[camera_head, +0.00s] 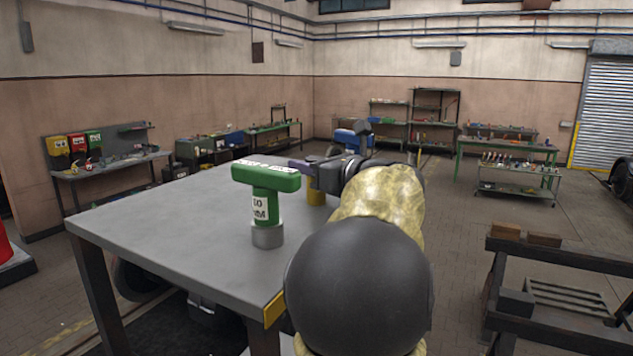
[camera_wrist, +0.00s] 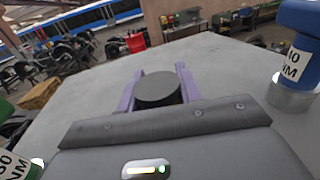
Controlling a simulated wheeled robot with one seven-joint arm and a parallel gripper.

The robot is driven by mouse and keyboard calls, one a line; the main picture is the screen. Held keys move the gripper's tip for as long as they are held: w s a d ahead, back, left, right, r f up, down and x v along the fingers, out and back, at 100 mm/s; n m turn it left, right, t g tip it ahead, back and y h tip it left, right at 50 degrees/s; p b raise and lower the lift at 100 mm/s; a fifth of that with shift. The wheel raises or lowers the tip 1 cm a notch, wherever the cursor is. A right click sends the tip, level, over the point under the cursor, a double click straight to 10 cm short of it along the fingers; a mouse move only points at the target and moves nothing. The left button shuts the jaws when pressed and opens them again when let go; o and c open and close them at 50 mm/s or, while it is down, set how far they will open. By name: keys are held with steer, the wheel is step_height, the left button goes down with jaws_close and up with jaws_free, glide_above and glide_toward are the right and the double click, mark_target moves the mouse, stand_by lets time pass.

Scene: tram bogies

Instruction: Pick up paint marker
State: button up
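In the head view an upright yellow cylinder (camera_head: 316,190), which looks like the paint marker, stands on the grey table (camera_head: 165,215) under my gripper (camera_head: 308,166). In the wrist view its round dark top (camera_wrist: 158,88) lies between the two purple fingers of my gripper (camera_wrist: 160,71). The fingers are on either side of the dark top, very close to it. I cannot tell whether they press on it. My gripper and the dark top hide much of the cylinder.
A green T-handled tool (camera_head: 266,195) marked NM stands on the table near its front edge. A blue tool (camera_head: 352,138) stands beyond my gripper and shows at right in the wrist view (camera_wrist: 299,52). The left part of the table is clear. A dark rack (camera_head: 560,258) stands at right.

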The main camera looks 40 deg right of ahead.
steer(key=shift+c, duration=1.4)
steer(key=shift+r, duration=0.15)
step_height(320, 180, up, 10)
steer(key=b, duration=0.2)
steer(key=shift+b, duration=0.3)
steer(key=shift+w, duration=0.1)
